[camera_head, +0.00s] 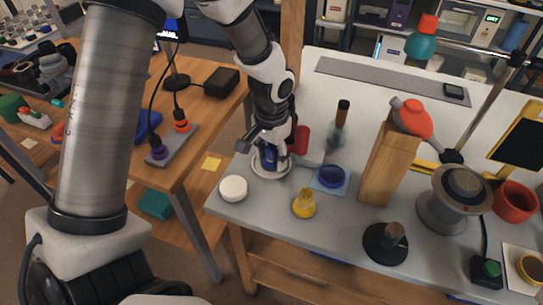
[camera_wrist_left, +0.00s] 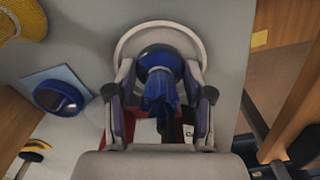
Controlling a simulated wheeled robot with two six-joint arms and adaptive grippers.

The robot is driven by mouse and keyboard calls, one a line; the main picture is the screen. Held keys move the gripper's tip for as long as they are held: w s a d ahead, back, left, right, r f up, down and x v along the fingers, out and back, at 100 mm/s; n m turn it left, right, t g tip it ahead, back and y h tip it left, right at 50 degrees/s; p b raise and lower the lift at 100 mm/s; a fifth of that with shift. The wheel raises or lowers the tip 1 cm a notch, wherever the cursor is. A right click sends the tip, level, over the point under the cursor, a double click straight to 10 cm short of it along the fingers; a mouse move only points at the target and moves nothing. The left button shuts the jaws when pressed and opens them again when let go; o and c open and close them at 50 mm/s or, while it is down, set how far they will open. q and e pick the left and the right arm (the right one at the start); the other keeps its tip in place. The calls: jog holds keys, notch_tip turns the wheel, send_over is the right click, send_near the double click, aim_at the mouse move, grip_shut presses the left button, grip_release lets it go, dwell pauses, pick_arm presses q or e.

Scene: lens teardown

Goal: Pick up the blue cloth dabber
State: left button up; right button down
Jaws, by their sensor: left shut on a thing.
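The blue cloth dabber (camera_wrist_left: 160,88) is a bunched blue cloth piece with a dark rounded rim, over a round white dish (camera_wrist_left: 188,33). My left gripper (camera_wrist_left: 160,95) is shut on it, with one finger on each side. In the head view the dabber (camera_head: 270,157) is partly hidden by my left gripper (camera_head: 271,150), which points down over the white dish (camera_head: 257,172) near the table's left edge. I cannot tell whether the dabber still touches the dish. My right gripper is not in view.
A white round lid (camera_head: 233,188), a blue bowl on a light blue square (camera_head: 331,177) and a yellow piece (camera_head: 304,204) stand close by. A wooden block (camera_head: 388,165) stands to the right. A red object (camera_head: 301,139) is just behind the gripper.

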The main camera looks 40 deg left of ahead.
aim_at(271, 149)
pick_arm(q)
jog(key=shift+r, duration=0.45)
jog(key=r, duration=0.2)
jog(key=shift+s+d+r, duration=0.15)
jog(key=shift+s+r, duration=0.1)
jog(key=shift+r, duration=0.1)
jog(key=s+d, duration=0.1)
jog(key=s, duration=0.1)
jog(key=s+d, duration=0.2)
jog(key=s, duration=0.1)
jog(key=s+d, duration=0.1)
jog(key=s, duration=0.2)
jog(key=shift+d+r+p, duration=0.2)
jog(key=shift+r+p, duration=0.1)
jog(key=shift+r, duration=0.1)
jog(key=s+d, duration=0.1)
jog(key=s+d+b, duration=0.1)
jog(key=s, duration=0.1)
jog(key=s+b, duration=0.1)
jog(key=s, duration=0.1)
jog(key=shift+d+r, duration=0.1)
jog(key=shift+d, duration=0.3)
jog(key=shift+s+d+r, duration=0.15)
jog(key=shift+s+d, duration=0.05)
jog(key=shift+s, duration=0.05)
jog(key=shift+c, duration=0.4)
jog(key=shift+w, duration=0.15)
